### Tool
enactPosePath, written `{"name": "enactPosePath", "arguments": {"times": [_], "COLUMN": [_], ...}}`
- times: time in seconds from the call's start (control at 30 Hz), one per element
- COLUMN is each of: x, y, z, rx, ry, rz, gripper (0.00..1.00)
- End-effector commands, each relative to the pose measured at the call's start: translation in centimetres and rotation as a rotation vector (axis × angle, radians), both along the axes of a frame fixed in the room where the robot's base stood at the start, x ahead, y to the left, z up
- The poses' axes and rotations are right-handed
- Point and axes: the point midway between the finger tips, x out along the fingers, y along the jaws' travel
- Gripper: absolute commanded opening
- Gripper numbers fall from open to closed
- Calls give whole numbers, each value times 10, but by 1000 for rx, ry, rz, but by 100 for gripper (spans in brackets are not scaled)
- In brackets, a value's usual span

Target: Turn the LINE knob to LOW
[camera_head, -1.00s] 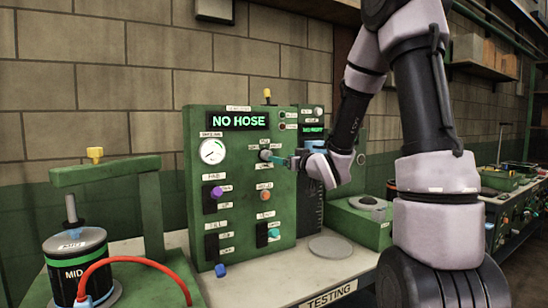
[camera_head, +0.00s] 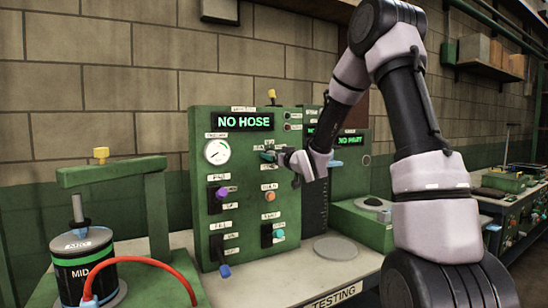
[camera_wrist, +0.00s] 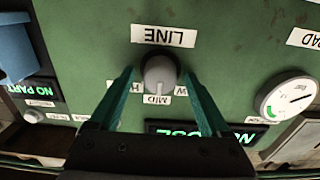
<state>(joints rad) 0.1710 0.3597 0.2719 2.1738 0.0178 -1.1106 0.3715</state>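The LINE knob (camera_wrist: 159,73) is a round grey knob with a dark base on the green panel (camera_wrist: 85,45). The wrist view shows it upside down, under the LINE label (camera_wrist: 163,36). Its pale mark points at the MID label (camera_wrist: 156,99). The labels on either side are partly hidden by the fingers; an H shows on the left and a W on the right. My gripper (camera_wrist: 159,75) is open, one teal finger on each side of the knob with small gaps visible. In the head view my gripper (camera_head: 268,156) is at the panel and largely hides the knob.
A gauge (camera_head: 217,151), a NO HOSE display (camera_head: 243,121) and a purple knob (camera_head: 221,193) sit near on the panel. An orange knob (camera_head: 270,196) lies below my gripper. A blue part (camera_wrist: 15,50) shows at the wrist view's edge.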

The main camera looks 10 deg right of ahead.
Motion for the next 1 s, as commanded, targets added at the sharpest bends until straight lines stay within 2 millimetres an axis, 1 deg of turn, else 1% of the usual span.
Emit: {"name": "enactPosePath", "arguments": {"times": [0.03, 0.07, 0.1, 0.2, 0.37, 0.57, 0.77, 1.0], "x": [0, 0, 0, 0, 0, 0, -1, -1], "y": [0, 0, 0, 0, 0, 0, 1, 2], "z": [0, 0, 0, 0, 0, 0, -1, -1], "rx": [0, 0, 0, 0, -6, -59, -182, -378], "ry": [0, 0, 0, 0, -2, -18, -58, -121], "rz": [0, 0, 0, 0, 0, 0, 0, 1], "gripper": [62, 51, 35, 0, 0, 0, 0, 0]}}
